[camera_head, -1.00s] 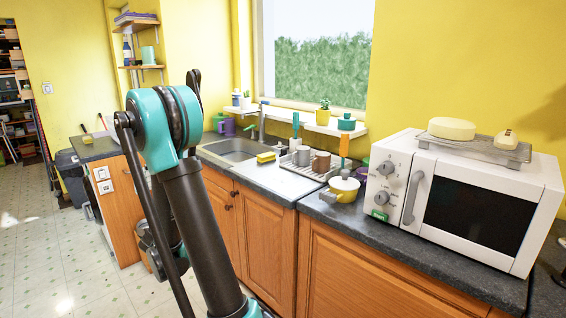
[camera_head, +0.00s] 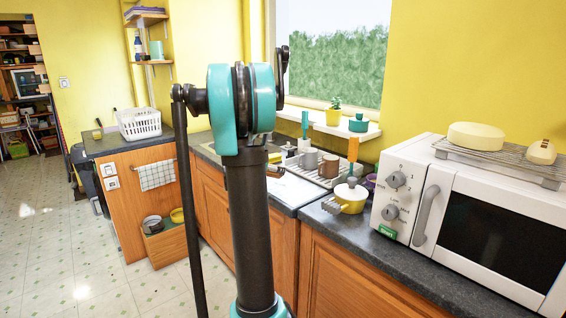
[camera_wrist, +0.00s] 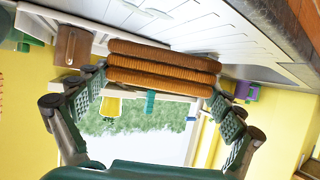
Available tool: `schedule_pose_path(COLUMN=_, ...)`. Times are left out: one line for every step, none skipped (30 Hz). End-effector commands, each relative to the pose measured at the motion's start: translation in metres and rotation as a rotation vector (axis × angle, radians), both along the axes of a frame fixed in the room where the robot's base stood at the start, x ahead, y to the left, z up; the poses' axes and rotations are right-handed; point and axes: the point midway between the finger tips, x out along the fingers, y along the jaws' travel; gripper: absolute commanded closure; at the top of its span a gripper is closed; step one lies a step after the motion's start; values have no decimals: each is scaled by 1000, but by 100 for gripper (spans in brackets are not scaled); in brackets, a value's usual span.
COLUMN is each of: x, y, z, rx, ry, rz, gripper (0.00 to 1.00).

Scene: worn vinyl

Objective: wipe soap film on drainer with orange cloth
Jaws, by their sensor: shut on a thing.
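My gripper (camera_wrist: 163,80) shows in the wrist view, its two padded fingers closed on the sides of a folded orange-brown cloth (camera_wrist: 162,68). In that view the white grooved drainer (camera_wrist: 200,30) lies beyond the cloth, near the top of the picture; whether they touch is unclear. A few pale patches (camera_wrist: 158,13) on its surface may be soap film.
A rack (camera_head: 320,176) with mugs stands on the counter behind the drainer. A yellow pot (camera_head: 348,198) and a white microwave (camera_head: 470,215) are to its right. The sink is mostly hidden by my arm. A white basket (camera_head: 139,123) stands on the left counter. The floor at left is open.

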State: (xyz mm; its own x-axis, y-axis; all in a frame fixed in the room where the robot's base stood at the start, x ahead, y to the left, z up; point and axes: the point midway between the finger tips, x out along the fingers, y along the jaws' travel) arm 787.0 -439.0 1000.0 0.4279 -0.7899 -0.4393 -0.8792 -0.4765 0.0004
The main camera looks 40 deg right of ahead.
Motion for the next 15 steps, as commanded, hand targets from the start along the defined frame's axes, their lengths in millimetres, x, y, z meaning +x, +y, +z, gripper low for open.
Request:
schedule_pose_path(x=-7, y=-11, z=6, rx=-1, ry=-1, rz=-22, gripper=34)
schedule_pose_path(x=-9, y=-15, z=8, rx=-1, ry=-1, rz=-31, gripper=34)
schedule_pose_path(x=-12, y=-20, z=11, rx=-1, ry=-1, rz=-42, gripper=34)
schedule_pose_path(x=-14, y=-24, z=13, rx=-2, ry=-1, rz=-49, gripper=34)
schedule_pose_path(x=-15, y=-26, z=14, rx=-2, ry=-1, rz=-54, gripper=34)
schedule_pose_path(x=-16, y=-28, z=16, rx=-2, ry=-1, rz=-59, gripper=34)
schedule_pose_path(x=-17, y=-29, z=16, rx=-2, ry=-1, rz=-61, gripper=34)
schedule_pose_path(x=-17, y=-30, z=17, rx=-2, ry=-1, rz=-63, gripper=34)
schedule_pose_path(x=-17, y=-30, z=17, rx=-2, ry=-1, rz=-64, gripper=34)
schedule_pose_path(x=-17, y=-30, z=17, rx=-2, ry=-1, rz=-64, gripper=34)
schedule_pose_path(x=-17, y=-30, z=17, rx=-2, ry=-1, rz=-64, gripper=34)
schedule_pose_path(x=-17, y=-30, z=17, rx=-2, ry=-1, rz=-63, gripper=34)
schedule_pose_path(x=-17, y=-30, z=17, rx=-2, ry=-1, rz=-63, gripper=34)
schedule_pose_path(x=-17, y=-30, z=17, rx=-2, ry=-1, rz=-63, gripper=34)
schedule_pose_path(x=-17, y=-30, z=17, rx=-2, ry=-1, rz=-63, gripper=34)
